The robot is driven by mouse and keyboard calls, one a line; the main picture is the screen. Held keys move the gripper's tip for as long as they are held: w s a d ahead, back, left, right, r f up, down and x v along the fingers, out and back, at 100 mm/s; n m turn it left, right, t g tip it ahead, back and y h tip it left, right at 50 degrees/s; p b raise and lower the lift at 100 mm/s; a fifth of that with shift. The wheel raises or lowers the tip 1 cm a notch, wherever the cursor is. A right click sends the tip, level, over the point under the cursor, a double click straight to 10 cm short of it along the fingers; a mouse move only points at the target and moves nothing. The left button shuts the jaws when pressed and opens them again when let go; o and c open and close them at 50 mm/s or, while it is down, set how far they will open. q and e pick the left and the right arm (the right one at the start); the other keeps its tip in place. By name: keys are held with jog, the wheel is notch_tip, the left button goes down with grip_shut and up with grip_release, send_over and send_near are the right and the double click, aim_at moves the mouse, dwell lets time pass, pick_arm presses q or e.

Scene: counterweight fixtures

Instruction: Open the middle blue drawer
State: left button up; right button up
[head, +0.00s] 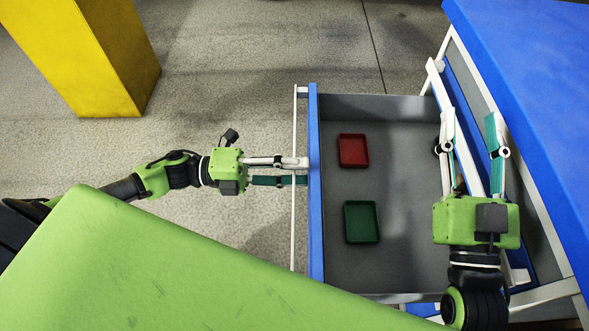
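The blue drawer (315,240) is pulled well out of the blue cabinet (530,90), its grey inside showing. A thin white handle bar (294,230) runs along its blue front. My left gripper (301,172) is at this bar, one finger over it and the other under it, and looks shut on it. My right gripper (468,118) is open and empty, above the drawer's inner end beside the cabinet. Which drawer level this is cannot be told; other drawers are hidden under the cabinet top.
A red tray (354,150) and a green tray (362,221) lie in the drawer. A yellow block (85,55) stands at the upper left. Concrete floor (230,70) left of the drawer is clear. A large green surface covers the lower left.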

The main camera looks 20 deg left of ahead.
pick_arm(q)
jog(key=v, duration=1.2)
dwell(0.4)
